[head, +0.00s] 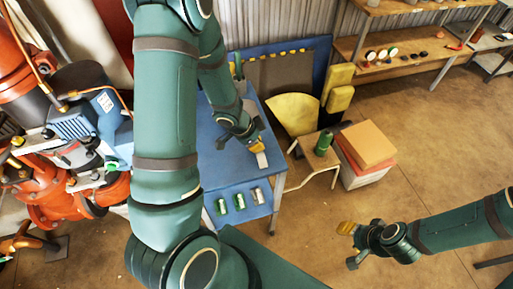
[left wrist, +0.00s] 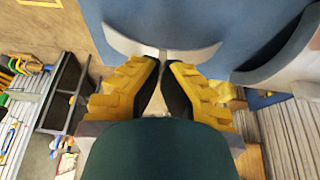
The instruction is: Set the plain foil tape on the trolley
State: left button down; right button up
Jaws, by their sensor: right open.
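My left gripper (head: 257,147) is over the blue trolley top (head: 228,174), its fingers pointing down. In the left wrist view its yellow fingers (left wrist: 163,58) are nearly together on a pale grey curved band (left wrist: 125,37), which looks like the rim of the foil tape. A pale piece of the tape (head: 262,160) shows below the fingers in the head view. I cannot tell if it touches the trolley top. The fingers hide part of it. My right gripper (head: 350,238) is open and empty above the floor, right of the trolley.
A stool (head: 317,163) with a green can (head: 323,143) and a stack of boxes (head: 367,145) stand to the right. Red pipework (head: 55,200) is at the left. The right floor is open.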

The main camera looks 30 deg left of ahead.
pick_arm(q)
jog(key=shift+f, duration=0.55)
jog(key=shift+r, duration=0.15)
pick_arm(e)
jog(key=shift+s+f, duration=0.15)
jog(key=shift+f, duration=0.2)
pick_arm(q)
jog(key=c, duration=1.1)
grip_release()
jog(key=shift+c, duration=0.2)
jog(key=p+v, duration=0.9)
jog(key=v, duration=0.3)
jog(key=s+d+f+n, duration=0.1)
jog(key=d+f+n, duration=0.1)
jog(key=d, duration=0.4)
jog(key=s+d+f+n+g, duration=0.1)
jog(key=s+d+f+n, duration=0.1)
jog(key=d, duration=0.5)
jog(key=s+d+f+n, duration=0.1)
jog(key=d+f+n, duration=0.3)
jog(key=d+n, duration=0.2)
jog(key=shift+s+d+f+h, duration=0.15)
jog(key=shift+s+d+h, duration=0.2)
jog(key=shift+d, duration=0.2)
pick_arm(e)
notch_tip(320, 180, up, 9)
jog(key=w, duration=0.1)
jog(key=shift+w+d, duration=0.15)
jog(key=shift+d, duration=0.1)
